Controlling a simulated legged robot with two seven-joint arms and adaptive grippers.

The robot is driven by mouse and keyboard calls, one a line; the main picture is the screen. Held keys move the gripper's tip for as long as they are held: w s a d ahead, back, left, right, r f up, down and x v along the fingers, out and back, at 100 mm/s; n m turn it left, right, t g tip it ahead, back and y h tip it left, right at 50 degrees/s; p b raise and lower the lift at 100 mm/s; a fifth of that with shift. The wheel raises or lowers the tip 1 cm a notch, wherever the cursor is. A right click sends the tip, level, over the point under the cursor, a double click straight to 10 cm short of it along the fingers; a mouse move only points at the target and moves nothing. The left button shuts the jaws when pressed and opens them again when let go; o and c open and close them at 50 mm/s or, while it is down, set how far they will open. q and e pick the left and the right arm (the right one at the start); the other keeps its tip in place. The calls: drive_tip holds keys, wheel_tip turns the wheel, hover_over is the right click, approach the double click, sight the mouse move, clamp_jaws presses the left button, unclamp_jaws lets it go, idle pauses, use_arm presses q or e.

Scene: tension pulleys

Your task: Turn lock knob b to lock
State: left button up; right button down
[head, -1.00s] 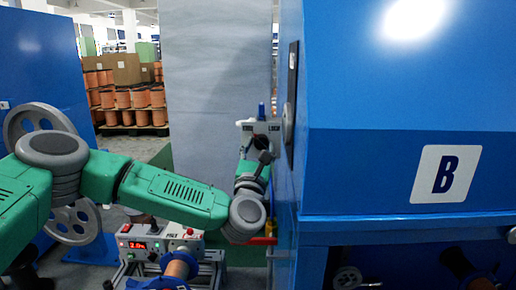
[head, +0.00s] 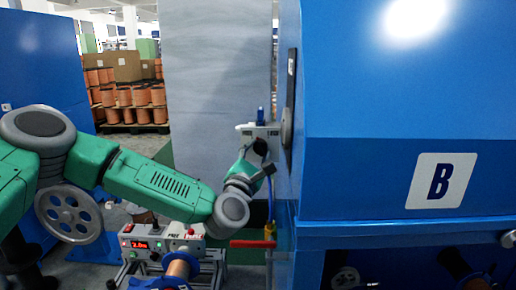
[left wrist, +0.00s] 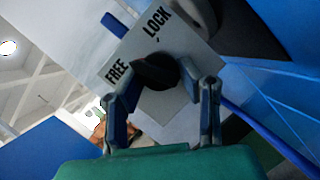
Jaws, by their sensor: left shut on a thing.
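Lock knob b is a black knob (left wrist: 156,70) on a pale plate (left wrist: 180,108) marked FREE (left wrist: 116,72) and LOCK (left wrist: 157,22) in the left wrist view. My left gripper (left wrist: 158,80) has one finger on each side of the knob and is shut on it. Which mark the knob points to I cannot tell clearly. In the head view my left gripper (head: 262,162) reaches the pale box (head: 246,133) beside the blue machine; it hides part of the knob there. My right gripper is not in view.
The big blue machine marked B (head: 380,170) stands close on the right. A red lever (head: 252,243) lies below my wrist. A control box (head: 150,246) with a red display and a copper spool (head: 180,267) stand at the bottom. A grey panel (head: 218,80) rises behind.

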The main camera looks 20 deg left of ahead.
use_arm(q)
drive_tip(key=m+p, duration=0.1)
drive_tip(key=m, duration=0.1)
drive_tip(key=r+m+g+h+p, duration=0.1)
drive_tip(key=m+p, duration=0.1)
drive_tip(key=m, duration=0.1)
drive_tip(key=shift+d+r+m+g+h+p, duration=0.1)
drive_tip(key=shift+m+g+h+p, duration=0.2)
drive_tip(key=m+g+p, duration=0.1)
drive_tip(key=m+p, duration=0.3)
drive_tip(key=shift+g+h, duration=0.3)
drive_tip(key=shift+g, duration=0.1)
drive_tip(key=m+g+p, duration=0.1)
drive_tip(key=m+p, duration=0.1)
drive_tip(key=shift+s+d+m+p, duration=0.1)
drive_tip(key=shift+m+p, duration=0.2)
drive_tip(key=shift+p, duration=0.1)
drive_tip(key=shift+f+m+g+p, duration=0.3)
drive_tip(key=shift+m+p, duration=0.2)
drive_tip(key=shift+d, duration=0.1)
drive_tip(key=shift+s+f, duration=0.1)
drive_tip(key=shift+f, duration=0.05)
drive_tip(key=o, duration=1.1)
drive_tip(key=shift+o, duration=0.2)
drive_tip(key=shift+d+y, duration=0.1)
drive_tip(key=shift+y, duration=0.3)
